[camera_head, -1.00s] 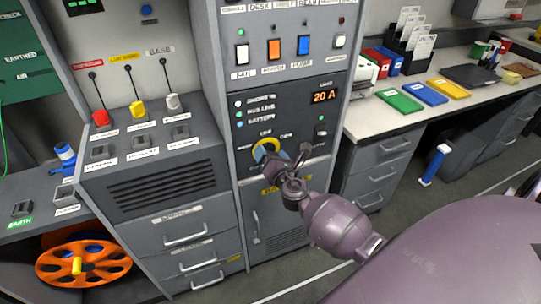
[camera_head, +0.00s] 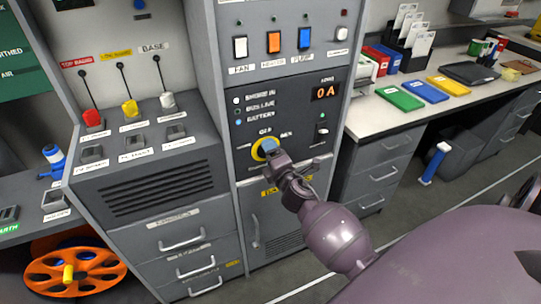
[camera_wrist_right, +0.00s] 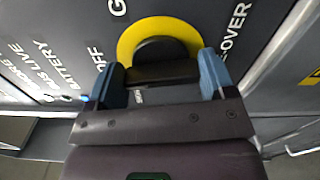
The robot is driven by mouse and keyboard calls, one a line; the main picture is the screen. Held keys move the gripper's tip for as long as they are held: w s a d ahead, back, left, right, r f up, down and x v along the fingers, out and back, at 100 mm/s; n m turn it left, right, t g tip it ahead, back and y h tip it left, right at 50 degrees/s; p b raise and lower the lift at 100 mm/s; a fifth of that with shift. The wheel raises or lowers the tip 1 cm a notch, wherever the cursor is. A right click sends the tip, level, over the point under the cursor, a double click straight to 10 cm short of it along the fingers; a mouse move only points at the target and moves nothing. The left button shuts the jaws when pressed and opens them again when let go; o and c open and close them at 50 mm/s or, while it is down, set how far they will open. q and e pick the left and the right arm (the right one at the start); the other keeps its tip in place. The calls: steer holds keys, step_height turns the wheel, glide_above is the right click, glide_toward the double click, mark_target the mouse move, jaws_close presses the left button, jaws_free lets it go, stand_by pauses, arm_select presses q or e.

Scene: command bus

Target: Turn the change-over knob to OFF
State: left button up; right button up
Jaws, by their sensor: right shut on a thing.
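The change-over knob sits on a round yellow plate (camera_head: 258,152) on the dark control panel, with OFF and GEN labels around it. In the right wrist view the black knob (camera_wrist_right: 158,50) stands in front of the yellow ring. My right gripper (camera_head: 270,148) is at the knob. Its two blue fingers, seen in the right wrist view (camera_wrist_right: 161,82), are on either side of the knob and shut on it. The fingers and gripper body hide part of the knob, so I cannot tell exactly where its pointer aims. My left gripper is not in view.
The display (camera_head: 325,92) above the knob reads 0 A. White, orange and blue rocker switches (camera_head: 274,42) line the panel above. A small toggle switch (camera_head: 322,130) is right of the knob. Drawers and a cabinet door (camera_head: 283,222) lie below.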

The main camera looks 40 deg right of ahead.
steer(key=shift+f+m, duration=0.1)
steer(key=shift+m, duration=0.8)
steer(key=o, duration=0.9)
steer(key=v, duration=1.1)
steer(key=shift+a, duration=0.1)
steer(key=shift+w, duration=0.1)
steer(key=shift+m, duration=0.4)
